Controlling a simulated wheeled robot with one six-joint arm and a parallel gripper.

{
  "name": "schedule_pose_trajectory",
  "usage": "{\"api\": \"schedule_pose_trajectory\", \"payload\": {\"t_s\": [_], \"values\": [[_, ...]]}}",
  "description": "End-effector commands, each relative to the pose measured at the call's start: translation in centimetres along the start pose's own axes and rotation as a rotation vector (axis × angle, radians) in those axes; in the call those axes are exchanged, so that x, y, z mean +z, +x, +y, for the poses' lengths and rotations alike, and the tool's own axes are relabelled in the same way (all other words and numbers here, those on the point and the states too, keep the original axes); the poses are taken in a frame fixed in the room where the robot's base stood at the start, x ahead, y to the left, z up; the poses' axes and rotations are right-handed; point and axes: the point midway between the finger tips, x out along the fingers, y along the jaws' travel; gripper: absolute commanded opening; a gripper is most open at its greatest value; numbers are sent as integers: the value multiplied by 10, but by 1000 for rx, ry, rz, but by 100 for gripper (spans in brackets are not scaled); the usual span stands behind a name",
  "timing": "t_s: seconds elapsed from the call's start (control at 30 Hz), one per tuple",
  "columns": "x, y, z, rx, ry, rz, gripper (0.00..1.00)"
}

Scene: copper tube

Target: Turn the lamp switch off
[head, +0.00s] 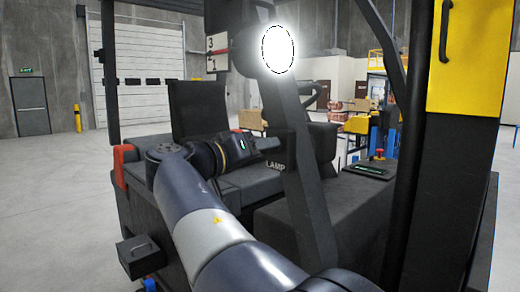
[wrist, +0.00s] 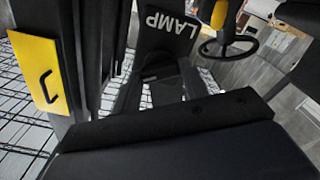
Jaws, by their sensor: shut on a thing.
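The lamp (head: 278,49) glows bright white high on the dark post in the head view. A dark switch box marked LAMP (head: 276,166) sits lower on that post. Its lettering shows upside down at the top of the wrist view (wrist: 172,27). My gripper (head: 277,142) reaches the box from the left, its fingers right at the front of it. In the wrist view the dark fingers (wrist: 155,85) extend toward the box and are shut on the switch. The switch itself is mostly hidden between the fingers and in shadow, so its position cannot be told.
The post (head: 305,190) belongs to a dark vehicle with a seat (head: 198,110) behind my arm. A thick right pillar carries a yellow panel (head: 467,58). A steering wheel (wrist: 230,45) is near the box. Open floor (head: 50,200) lies to the left.

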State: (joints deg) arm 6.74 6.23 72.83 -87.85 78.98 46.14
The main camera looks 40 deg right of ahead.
Motion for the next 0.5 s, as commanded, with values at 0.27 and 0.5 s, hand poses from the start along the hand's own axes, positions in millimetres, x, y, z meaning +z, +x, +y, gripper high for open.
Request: {"api": "schedule_pose_trajectory", "payload": {"t_s": [0.27, 0.5], "values": [[-1, 0, 0, 0, -180, 0, 19], [-1, 0, 1, 0, -404, 0, 19]]}}
